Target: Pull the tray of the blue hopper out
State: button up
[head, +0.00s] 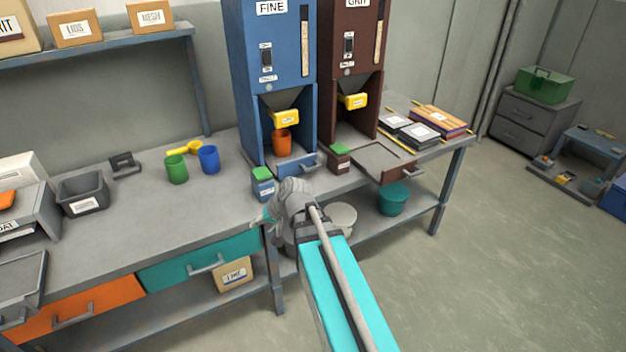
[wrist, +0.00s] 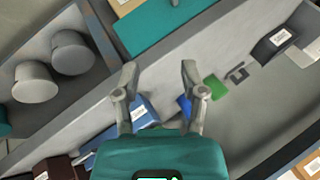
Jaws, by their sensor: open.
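The blue hopper (head: 281,60), labelled FINE, stands at the back of the bench. Its tray (head: 298,170) sits low at its base, apparently pushed in, with a handle at the front. An orange cup (head: 281,142) stands under the hopper's yellow spout (head: 285,118). My gripper (head: 266,217) is in front of the bench edge, below and left of the tray, and is partly hidden by my own wrist. In the wrist view my gripper (wrist: 159,68) is open with nothing between its fingers. It is apart from the tray handle.
A blue box with a green top (head: 263,185) stands left of the tray, close to my gripper. The brown hopper (head: 352,50) has its tray (head: 375,160) pulled out. Green (head: 177,169) and blue (head: 209,159) cups stand left. A teal drawer (head: 195,260) is below.

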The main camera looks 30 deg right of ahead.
jog(key=w+d+f+m+t+y+b, duration=0.1)
jog(key=w+d+f+m+t+b, duration=0.25)
jog(key=w+d+b, duration=0.25)
jog(key=m+t+h+b, duration=0.5)
jog(key=m+t+b, duration=0.55)
jog(key=b, duration=0.25)
send_near(314, 169)
jog(key=s+g, duration=0.1)
jog(key=s, duration=0.2)
jog(key=shift+s+r, duration=0.1)
jog(key=shift+r, duration=0.3)
jog(key=shift+w+a, duration=0.15)
jog(key=shift+w, duration=3.3)
jog(key=shift+w+a, duration=0.1)
jog(key=shift+w, duration=3.35)
grip_shut()
